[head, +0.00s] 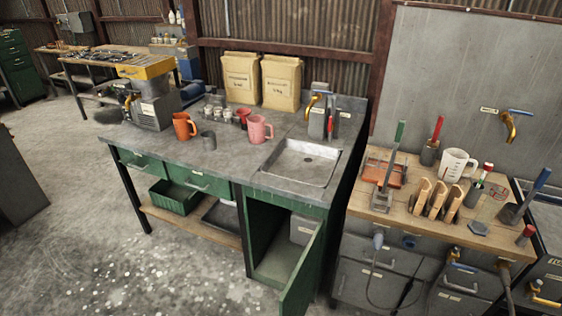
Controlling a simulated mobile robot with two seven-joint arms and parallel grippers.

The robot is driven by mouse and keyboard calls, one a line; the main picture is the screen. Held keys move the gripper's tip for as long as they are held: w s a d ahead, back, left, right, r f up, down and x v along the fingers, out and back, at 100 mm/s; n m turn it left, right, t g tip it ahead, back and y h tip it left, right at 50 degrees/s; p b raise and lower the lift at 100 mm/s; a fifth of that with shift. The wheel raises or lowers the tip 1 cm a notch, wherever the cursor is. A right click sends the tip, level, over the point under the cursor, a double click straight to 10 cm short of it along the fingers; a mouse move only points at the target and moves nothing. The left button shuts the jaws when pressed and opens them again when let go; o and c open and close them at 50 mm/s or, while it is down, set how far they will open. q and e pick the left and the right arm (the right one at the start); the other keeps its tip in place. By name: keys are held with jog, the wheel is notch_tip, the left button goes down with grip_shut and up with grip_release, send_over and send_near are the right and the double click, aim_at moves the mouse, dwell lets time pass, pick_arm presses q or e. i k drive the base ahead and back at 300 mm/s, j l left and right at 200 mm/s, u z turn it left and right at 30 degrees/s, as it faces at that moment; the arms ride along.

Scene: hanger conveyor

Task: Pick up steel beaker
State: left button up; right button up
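Neither of my grippers shows in the head view.
A sink (301,163) is set in the bench's right side. A green cabinet door (303,268) hangs open at the front.

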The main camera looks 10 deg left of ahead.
aim_at(208, 138)
jog(key=i+j+z, duration=0.15)
jog(key=j, duration=0.6)
jog(key=j+z, duration=0.15)
jog(key=j, duration=0.6)
jog(key=i+j+z, duration=0.25)
jog(key=j, duration=0.4)
jog(key=i+j+z, duration=0.1)
jog(key=j, duration=0.25)
jog(key=i+j+z, duration=0.3)
jog(key=i+j, duration=0.5)
jog(key=i, duration=0.05)
